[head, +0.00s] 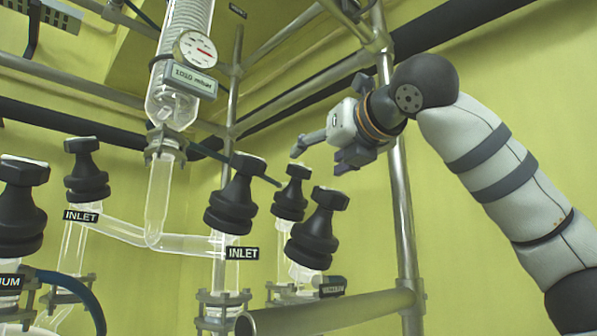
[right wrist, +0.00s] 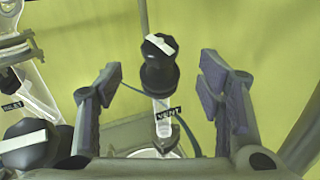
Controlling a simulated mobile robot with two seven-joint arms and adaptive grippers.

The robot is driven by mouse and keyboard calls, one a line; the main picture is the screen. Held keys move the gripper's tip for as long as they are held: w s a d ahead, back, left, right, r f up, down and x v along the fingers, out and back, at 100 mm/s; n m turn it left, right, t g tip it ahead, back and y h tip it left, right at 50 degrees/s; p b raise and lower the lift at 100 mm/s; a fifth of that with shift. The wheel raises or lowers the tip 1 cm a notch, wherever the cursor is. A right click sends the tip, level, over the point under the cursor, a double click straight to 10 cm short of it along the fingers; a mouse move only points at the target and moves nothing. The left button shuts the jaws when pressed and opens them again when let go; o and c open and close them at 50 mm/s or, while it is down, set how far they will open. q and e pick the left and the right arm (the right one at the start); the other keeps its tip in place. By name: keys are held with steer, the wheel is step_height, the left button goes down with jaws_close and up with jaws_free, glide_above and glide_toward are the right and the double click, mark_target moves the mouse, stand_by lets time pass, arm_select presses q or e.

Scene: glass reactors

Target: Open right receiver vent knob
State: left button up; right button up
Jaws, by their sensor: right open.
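The vent knob (right wrist: 158,62) is black with a white bar across its top. It stands on a short glass neck with a VENT label (right wrist: 168,122) in the right wrist view. My right gripper (head: 318,157) is open and empty. In the right wrist view its fingers stand on either side of the knob, with a gap at each side and no contact visible. In the head view, a smaller black knob (head: 290,193) and a larger one (head: 318,228) are below the gripper; I cannot tell for certain which is the vent knob. My left gripper is not in view.
Black knobs by INLET labels stand on glass tubing (head: 165,240) at the left and middle. A gauge (head: 195,50) hangs on the coiled glass column. Metal frame poles (head: 403,210) stand close to my right arm. Another knob (right wrist: 35,148) is at the lower left in the right wrist view.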

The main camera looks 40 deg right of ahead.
mark_target(305, 168)
steer(key=x, duration=0.8)
steer(key=shift+w+d+f, duration=0.1)
steer(key=shift+w+f, duration=0.1)
steer(key=c, duration=1.1)
